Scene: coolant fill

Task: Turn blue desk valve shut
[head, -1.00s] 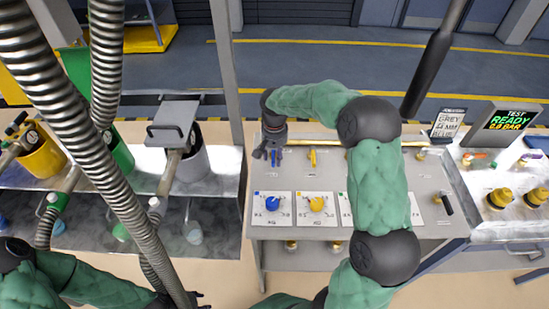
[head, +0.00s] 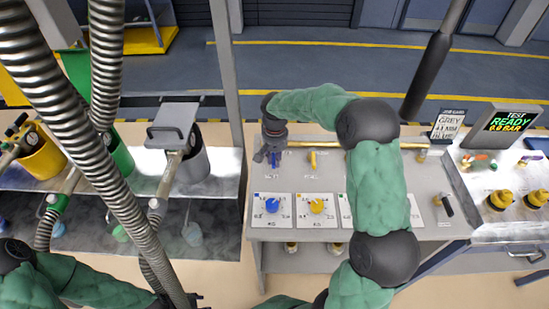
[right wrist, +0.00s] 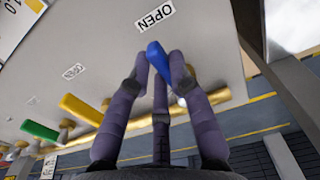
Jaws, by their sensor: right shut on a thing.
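The blue desk valve (head: 276,161) is at the back left of the grey desk, mostly hidden by my right gripper (head: 269,156) in the head view. In the right wrist view its blue lever (right wrist: 157,58) sits between the fingertips of my right gripper (right wrist: 160,72), which is shut on it. An OPEN label (right wrist: 155,16) lies on the desk just past the lever's tip. My left gripper (head: 190,300) shows only in part and dark at the bottom edge of the head view; its fingers cannot be made out.
A yellow lever (head: 313,159) stands to the right of the blue one; a green lever (right wrist: 40,131) shows beyond it in the wrist view. Blue (head: 272,205) and yellow (head: 317,206) dials sit on white plates nearer me. Ribbed hoses (head: 105,70) hang at left.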

